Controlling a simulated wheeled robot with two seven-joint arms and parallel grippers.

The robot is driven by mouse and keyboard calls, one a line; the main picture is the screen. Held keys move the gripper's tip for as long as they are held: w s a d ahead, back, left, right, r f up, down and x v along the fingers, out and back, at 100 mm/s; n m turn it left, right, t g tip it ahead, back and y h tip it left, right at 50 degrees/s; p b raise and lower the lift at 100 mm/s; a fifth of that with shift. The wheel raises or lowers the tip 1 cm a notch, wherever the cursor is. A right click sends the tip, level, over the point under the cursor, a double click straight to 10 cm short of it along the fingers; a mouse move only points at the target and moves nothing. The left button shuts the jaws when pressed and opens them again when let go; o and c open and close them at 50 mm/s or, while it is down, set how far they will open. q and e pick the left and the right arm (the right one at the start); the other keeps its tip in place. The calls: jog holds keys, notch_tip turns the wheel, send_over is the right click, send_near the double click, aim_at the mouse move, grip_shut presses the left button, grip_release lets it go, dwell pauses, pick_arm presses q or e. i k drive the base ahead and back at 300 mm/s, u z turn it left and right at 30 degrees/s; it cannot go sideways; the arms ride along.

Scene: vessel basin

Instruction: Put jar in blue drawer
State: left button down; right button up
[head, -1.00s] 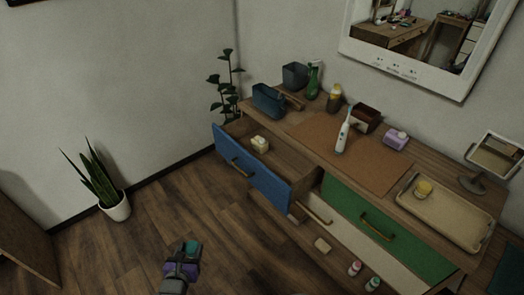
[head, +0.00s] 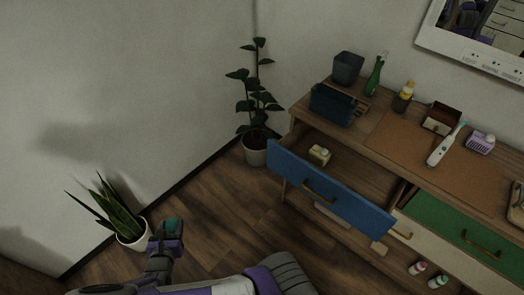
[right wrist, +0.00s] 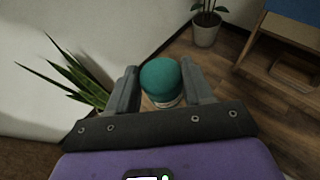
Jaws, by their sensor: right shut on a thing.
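My right gripper (head: 168,232) is shut on a jar with a teal lid (head: 173,226), low at the left in the head view, over the floor. In the right wrist view the teal-lidded jar (right wrist: 162,82) sits between the two fingers (right wrist: 160,88), its pale body partly hidden. The blue drawer (head: 325,192) is pulled open at the left end of the wooden dresser. A small cream-and-yellow item (head: 319,155) lies inside it near the left. The gripper is left of the drawer, well apart from it. My left gripper is not in view.
A green drawer (head: 465,232) is at the right of the dresser (head: 345,140). The top holds a dark blue bin (head: 331,104), bottles and a toothbrush (head: 446,143). Potted plants stand by the wall (head: 255,150) and near my gripper (head: 131,232). Floor (head: 225,205) between them is clear.

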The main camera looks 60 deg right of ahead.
aim_at(341, 164)
jog(key=i, duration=0.7)
jog(key=z, duration=2.9)
jog(key=i, duration=1)
jog(key=u, duration=0.05)
